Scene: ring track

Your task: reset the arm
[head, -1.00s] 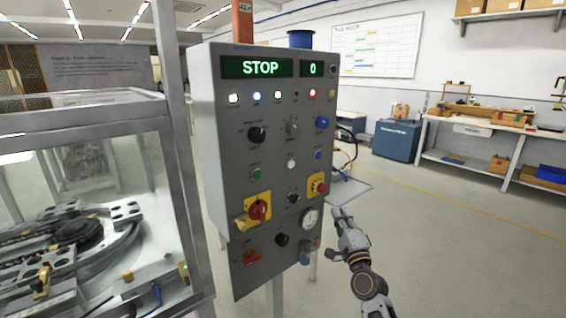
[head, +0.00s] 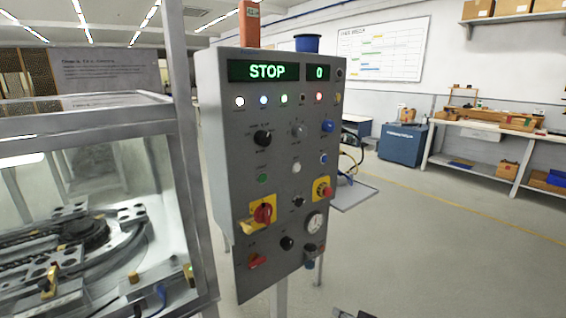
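The grey control panel (head: 270,165) stands in the middle of the head view. Its green displays read STOP (head: 267,71) and 0 (head: 319,73). Below them are a row of lit lamps, knobs and buttons, a red rotary switch (head: 264,213) on a yellow plate and a red knob (head: 323,188) on a smaller yellow plate. Only a small dark piece of my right arm shows at the bottom edge, right of the panel; its gripper cannot be made out. My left arm and gripper are not in view.
A glass-walled enclosure (head: 90,110) with a ring track (head: 95,235) stands close at the left. A small grey shelf (head: 352,194) sticks out beside the panel's right side. A blue cabinet (head: 402,145) and a workbench (head: 490,128) stand at the back right. The floor at right is open.

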